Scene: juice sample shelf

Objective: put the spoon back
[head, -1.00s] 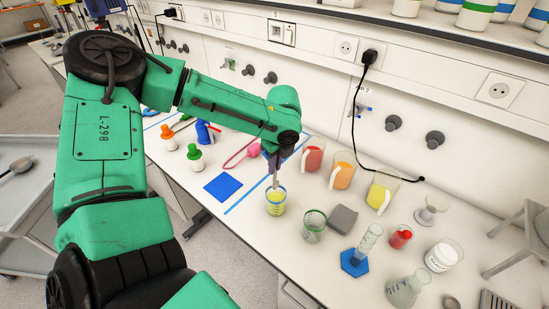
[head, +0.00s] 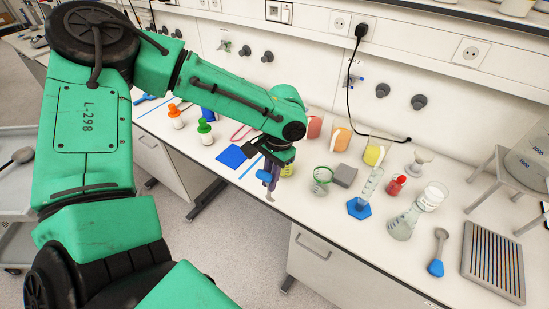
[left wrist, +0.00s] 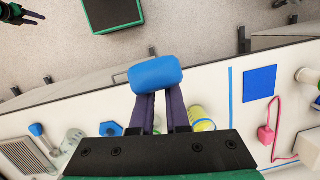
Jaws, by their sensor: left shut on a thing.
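My left gripper (head: 269,179) is shut on the blue handle end of a spoon (left wrist: 155,74). In the head view a small grey part of the spoon (head: 270,196) shows below the purple fingers, near the bench's front edge. In the left wrist view the blue end hides the rest of it. A beaker with yellow liquid (left wrist: 201,119) stands behind the fingers, apart from the spoon. Another grey spoon with a blue end (head: 437,264) lies on the bench at right. My right gripper (left wrist: 22,14) shows small at the left wrist view's top left corner; its opening is unclear.
A striped rack (head: 494,262) lies at far right. A blue square (head: 232,156) lies left. The bench's front strip is mostly clear.

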